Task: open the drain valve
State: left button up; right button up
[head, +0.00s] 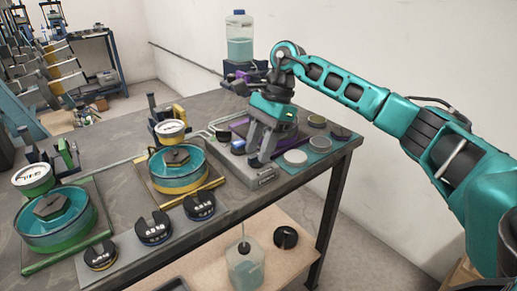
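My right gripper (260,150) reaches in from the right and points down at a grey base (262,181) with a label on its front, near the table's right end. Its fingers are low over this base; the spacing between them is hard to make out. I cannot pick out a drain valve for certain; the gripper hides part of the base. Two round teal vessels, one on a yellow-edged plate (177,172) and one on a green-edged plate (56,218), stand to the left, each with a dark hexagonal piece on top. My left gripper is not in view.
Slotted black weights (154,229) lie along the table's front. Several small discs (295,157) sit right of the gripper. A clear bottle (239,38) stands behind on a blue stand. A jug (245,265) and a black disc (286,237) are on the lower shelf.

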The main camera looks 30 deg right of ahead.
jog(key=shift+a+f, duration=0.2)
jog(key=shift+f, duration=0.2)
jog(key=shift+c, duration=0.2)
grip_shut()
